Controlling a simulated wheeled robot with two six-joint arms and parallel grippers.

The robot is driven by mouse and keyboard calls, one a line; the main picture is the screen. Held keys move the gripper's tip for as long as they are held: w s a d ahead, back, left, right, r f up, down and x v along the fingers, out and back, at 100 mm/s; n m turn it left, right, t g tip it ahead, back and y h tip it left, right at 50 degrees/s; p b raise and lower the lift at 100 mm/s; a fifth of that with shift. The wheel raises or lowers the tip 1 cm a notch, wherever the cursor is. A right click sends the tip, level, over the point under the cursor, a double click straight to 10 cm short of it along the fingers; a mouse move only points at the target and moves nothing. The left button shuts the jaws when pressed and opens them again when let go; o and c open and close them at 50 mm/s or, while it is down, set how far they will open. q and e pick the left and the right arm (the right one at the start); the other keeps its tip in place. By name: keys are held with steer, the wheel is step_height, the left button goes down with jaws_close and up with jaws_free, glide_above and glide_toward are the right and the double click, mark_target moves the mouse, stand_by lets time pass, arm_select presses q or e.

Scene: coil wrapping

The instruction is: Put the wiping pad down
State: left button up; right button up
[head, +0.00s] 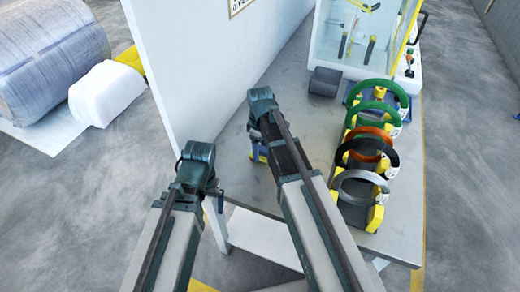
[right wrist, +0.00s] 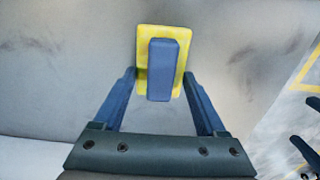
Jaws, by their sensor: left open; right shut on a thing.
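The wiping pad (right wrist: 142,62) has a flat yellow base and a blue block handle. My right gripper (right wrist: 162,78) is shut on the handle, with one finger on each side. In the head view the right gripper (head: 258,153) is over the left part of the grey table (head: 300,110), close to the white partition, and a little blue and yellow of the pad shows below it. I cannot tell whether the pad touches the table top. My left gripper (head: 218,196) is open, off the table's near left side; its fingers are mostly hidden by its wrist.
Several coils, such as a green one (head: 398,92) and a grey one (head: 338,187), stand in yellow holders along the table's right side. A dark cylinder (head: 325,82) lies further back, before a clear-walled box (head: 352,45). The white partition (head: 195,60) rises at left.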

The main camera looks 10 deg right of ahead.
mark_target(260, 148)
steer(key=o, duration=1.3)
steer(key=shift+f, duration=0.1)
step_height(260, 148, up, 12)
steer(key=p, duration=1.2)
steer(key=shift+r, duration=0.2)
steer(key=shift+f, duration=0.15)
step_height(260, 148, down, 12)
steer(key=b, duration=1.1)
steer(key=shift+b, duration=0.35)
steer(key=shift+r, duration=0.2)
